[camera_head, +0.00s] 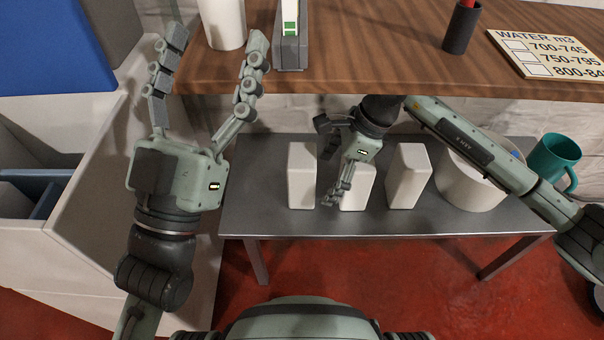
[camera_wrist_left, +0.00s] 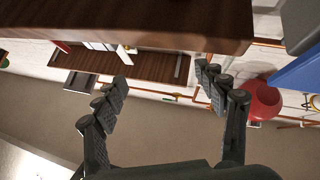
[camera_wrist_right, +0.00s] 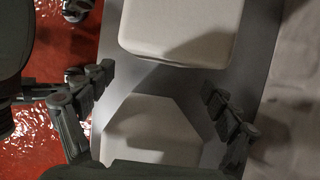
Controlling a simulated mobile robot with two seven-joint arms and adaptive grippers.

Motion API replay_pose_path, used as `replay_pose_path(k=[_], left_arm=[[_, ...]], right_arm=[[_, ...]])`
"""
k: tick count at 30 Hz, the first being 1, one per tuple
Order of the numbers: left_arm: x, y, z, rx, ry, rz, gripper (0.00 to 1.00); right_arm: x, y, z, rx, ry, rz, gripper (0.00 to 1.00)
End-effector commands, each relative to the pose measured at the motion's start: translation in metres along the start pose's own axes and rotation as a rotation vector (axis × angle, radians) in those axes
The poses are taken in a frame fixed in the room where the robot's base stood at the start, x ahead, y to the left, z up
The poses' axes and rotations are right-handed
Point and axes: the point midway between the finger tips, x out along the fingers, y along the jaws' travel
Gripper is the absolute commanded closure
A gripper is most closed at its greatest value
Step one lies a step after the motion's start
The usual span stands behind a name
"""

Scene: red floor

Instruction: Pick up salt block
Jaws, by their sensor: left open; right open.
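Three white salt blocks stand upright in a row on the grey metal low table: a left one (camera_head: 301,178), a middle one (camera_head: 357,190) and a right one (camera_head: 408,176). My right gripper (camera_head: 328,160) is open above the table, by the left and middle blocks, and partly hides the middle one. In the right wrist view, one white block (camera_wrist_right: 180,30) lies beyond the open fingertips (camera_wrist_right: 158,80) and another (camera_wrist_right: 150,130) shows between the fingers. Contact cannot be told. My left gripper (camera_head: 215,40) is open and empty, raised beside the wooden shelf's left end.
The low table (camera_head: 270,222) also holds a white round pot (camera_head: 465,185) and a teal mug (camera_head: 558,160) at the right. The wooden shelf (camera_head: 350,60) overhangs it, with a white cup (camera_head: 222,22), a dark cylinder (camera_head: 462,28) and a sign (camera_head: 555,52). Red floor is clear in front.

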Motion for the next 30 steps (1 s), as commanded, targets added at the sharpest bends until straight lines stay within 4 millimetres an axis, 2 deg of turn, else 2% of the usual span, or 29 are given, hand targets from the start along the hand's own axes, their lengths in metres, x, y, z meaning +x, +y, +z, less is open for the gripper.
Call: replay_pose_path(k=[7,15,19,26,30], left_arm=[[0.000,0.000,-0.001,0.001,0.006,0.001,0.28],[0.000,0.000,-0.004,0.002,0.025,0.002,0.28],[-0.001,0.000,-0.007,0.003,0.048,0.002,0.28],[-0.001,-0.001,-0.010,0.004,0.063,0.002,0.28],[-0.001,-0.001,-0.009,0.005,0.059,0.002,0.28]], right_arm=[[0.007,0.000,0.019,-0.001,-0.002,0.000,0.11],[0.024,0.000,0.059,-0.001,-0.004,0.001,0.11],[0.035,0.000,0.058,0.001,-0.002,0.000,0.11],[0.036,0.000,0.058,0.001,-0.001,-0.001,0.11],[0.035,0.000,0.058,0.001,-0.001,-0.001,0.27]])
